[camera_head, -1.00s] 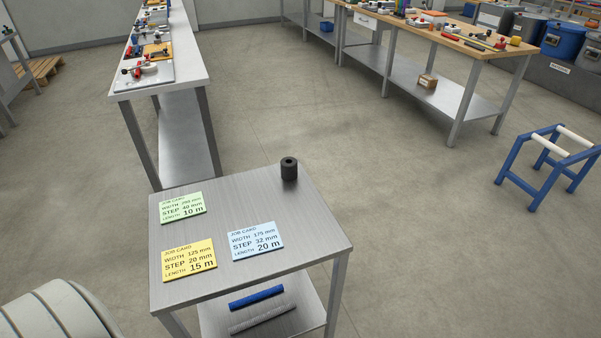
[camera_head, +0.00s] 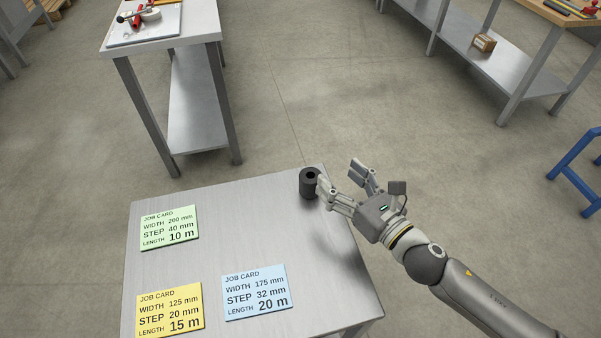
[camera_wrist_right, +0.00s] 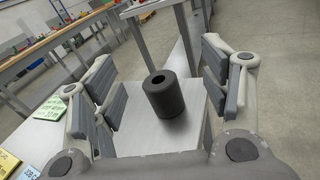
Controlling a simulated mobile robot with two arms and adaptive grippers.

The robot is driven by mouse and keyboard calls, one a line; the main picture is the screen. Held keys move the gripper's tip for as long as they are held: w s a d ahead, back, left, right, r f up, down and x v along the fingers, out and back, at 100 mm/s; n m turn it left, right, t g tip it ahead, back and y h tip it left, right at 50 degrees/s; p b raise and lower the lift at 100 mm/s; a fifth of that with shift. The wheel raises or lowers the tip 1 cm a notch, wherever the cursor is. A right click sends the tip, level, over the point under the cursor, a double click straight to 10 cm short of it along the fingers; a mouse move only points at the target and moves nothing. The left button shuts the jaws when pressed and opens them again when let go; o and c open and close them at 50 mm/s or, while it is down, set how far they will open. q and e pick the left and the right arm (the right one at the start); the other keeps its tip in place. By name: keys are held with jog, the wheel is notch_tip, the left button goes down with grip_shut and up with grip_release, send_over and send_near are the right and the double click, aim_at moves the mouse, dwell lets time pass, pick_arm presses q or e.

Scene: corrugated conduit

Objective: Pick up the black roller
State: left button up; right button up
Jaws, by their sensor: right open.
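The black roller (camera_head: 308,184) is a short dark cylinder with a hole in its top. It stands upright near the far right corner of the grey metal table (camera_head: 245,215). My right gripper (camera_head: 338,170) is open and empty, just right of the roller, with one finger overlapping its edge in the head view. In the right wrist view the roller (camera_wrist_right: 164,95) stands ahead, between the spread fingers of the right gripper (camera_wrist_right: 160,85). I cannot tell whether a finger touches it. My left gripper is out of view.
Green (camera_head: 169,227), yellow (camera_head: 170,309) and blue (camera_head: 256,292) job cards lie flat on the table, left of and nearer than the roller. A white-topped bench (camera_head: 200,22) stands beyond. A blue frame (camera_head: 575,175) stands on the floor at right.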

jog(key=a+r+n, duration=0.1)
jog(key=a+n, duration=0.1)
jog(key=b, duration=0.3)
send_near(310, 177)
jog(key=shift+w+a+r+y, duration=0.4)
jog(key=shift+w+a+r, duration=0.15)
jog(key=shift+r, duration=0.15)
jog(key=shift+a+f, duration=0.15)
jog(key=shift+f, duration=0.15)
jog(key=shift+w+a+r+p, duration=0.2)
jog(key=shift+w+a+p, duration=0.05)
jog(key=shift+w+p, duration=0.2)
jog(key=shift+w+a+f, duration=0.1)
jog(key=shift+w+a, duration=0.05)
jog(key=shift+w, duration=0.05)
jog(key=p+x, duration=0.1)
jog(key=x, duration=0.4)
jog(key=shift+w+a, duration=0.3)
jog(key=shift+a, duration=0.05)
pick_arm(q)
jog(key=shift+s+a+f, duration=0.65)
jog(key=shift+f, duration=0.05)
